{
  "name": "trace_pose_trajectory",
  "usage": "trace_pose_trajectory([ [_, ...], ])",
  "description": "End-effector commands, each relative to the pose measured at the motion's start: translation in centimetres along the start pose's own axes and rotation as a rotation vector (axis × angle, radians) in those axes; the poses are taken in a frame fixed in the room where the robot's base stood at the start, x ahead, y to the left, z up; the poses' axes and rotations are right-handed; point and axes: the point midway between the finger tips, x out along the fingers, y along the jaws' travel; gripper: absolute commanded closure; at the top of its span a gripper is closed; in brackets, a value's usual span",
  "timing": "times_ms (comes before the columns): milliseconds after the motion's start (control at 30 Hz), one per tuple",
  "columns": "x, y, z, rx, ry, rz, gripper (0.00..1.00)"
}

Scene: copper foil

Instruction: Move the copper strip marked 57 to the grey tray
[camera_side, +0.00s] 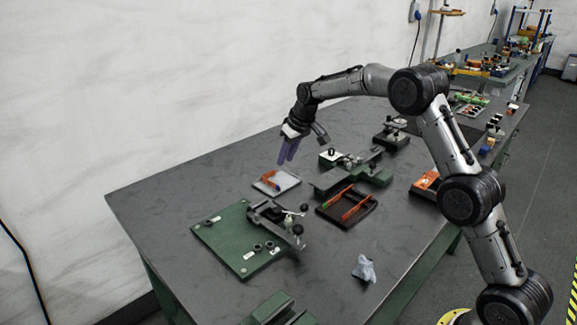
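The light grey tray (288,187) lies on the dark table, left of the middle. An orange-copper piece (268,178) and a small blue spot show at it; no number is readable. My gripper (286,160) has purple fingers pointing down, above the grey tray's back right side. The fingers look close together, and I cannot tell whether they are apart or hold anything. A dark tray (330,217) to the right holds orange-copper strips (356,209), with a green part near the left one. Their marks are too small to read.
A green board (222,240) with a clamp fixture (275,212) stands in front of the grey tray. A green fixture (350,176) stands behind the dark tray. A crumpled grey-blue cloth (365,268) lies near the front edge. The table's left part is clear.

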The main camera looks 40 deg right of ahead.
Motion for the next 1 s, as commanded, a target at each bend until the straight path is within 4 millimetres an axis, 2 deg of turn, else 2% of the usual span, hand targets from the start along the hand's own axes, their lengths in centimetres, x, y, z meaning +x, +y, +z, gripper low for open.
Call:
trace_pose_trajectory([
  [267, -1.0, -0.2, 0.1, 0.000, 0.002, 0.000, 0.67],
  [367, -3.1, -0.9, 0.7, -0.003, 0.008, 0.001, 0.67],
  [467, -6.8, -2.0, 2.1, -0.004, 0.017, 0.001, 0.67],
  [567, -11.1, -3.5, 4.4, -0.005, 0.025, 0.001, 0.67],
  [700, -16.4, -5.3, 8.6, -0.006, 0.036, 0.002, 0.67],
  [867, -21.1, -7.1, 14.3, -0.005, 0.050, 0.002, 0.67],
  [1000, -24.2, -8.3, 20.0, -0.005, 0.062, 0.001, 0.67],
])
